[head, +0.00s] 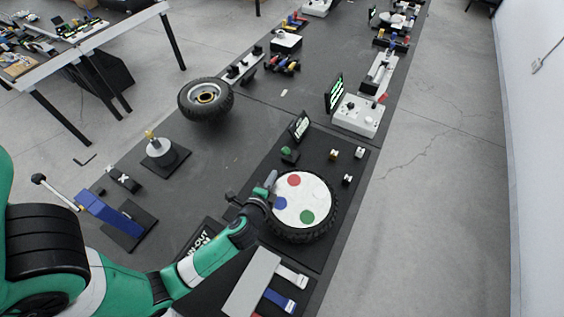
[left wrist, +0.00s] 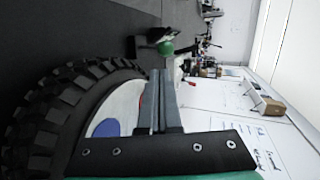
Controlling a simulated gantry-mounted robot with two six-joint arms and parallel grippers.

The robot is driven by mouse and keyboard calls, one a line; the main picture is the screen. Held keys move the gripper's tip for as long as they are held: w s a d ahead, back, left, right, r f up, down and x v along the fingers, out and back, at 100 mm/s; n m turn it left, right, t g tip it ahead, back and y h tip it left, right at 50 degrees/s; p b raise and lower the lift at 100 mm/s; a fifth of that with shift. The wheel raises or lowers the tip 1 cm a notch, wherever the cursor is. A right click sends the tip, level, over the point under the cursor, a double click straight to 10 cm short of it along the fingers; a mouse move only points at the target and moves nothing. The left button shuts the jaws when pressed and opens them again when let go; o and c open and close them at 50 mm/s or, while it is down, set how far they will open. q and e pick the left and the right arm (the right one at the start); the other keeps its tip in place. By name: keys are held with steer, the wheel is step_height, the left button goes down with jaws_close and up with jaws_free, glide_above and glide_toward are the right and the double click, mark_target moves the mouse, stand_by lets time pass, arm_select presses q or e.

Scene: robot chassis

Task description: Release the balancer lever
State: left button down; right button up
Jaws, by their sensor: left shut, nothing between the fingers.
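The balancer is a black tyre (head: 331,222) around a white disc (head: 318,190) with red, blue and green dots. A black lever with a green ball knob (head: 289,152) stands just behind the wheel. In the left wrist view, the green knob (left wrist: 166,48) is beyond the fingertips, apart from them. My left gripper (head: 272,177) is shut and empty at the left edge of the disc, short of the knob. Its fingers also show in the left wrist view (left wrist: 161,76). Whether they touch the disc is unclear. My right gripper is out of view.
A small screen (head: 299,125) stands behind the knob. Small knobbed blocks (head: 334,154) sit to the right. A loose wheel (head: 206,99) and a blue lever stand (head: 108,212) lie further left on the dark table. Ribbon-like strips (head: 281,300) lie in front.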

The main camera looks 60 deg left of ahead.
mark_target(288, 153)
arm_select(q)
steer(key=b+x, duration=0.2)
steer(key=x, duration=0.8)
steer(key=shift+w, duration=0.1)
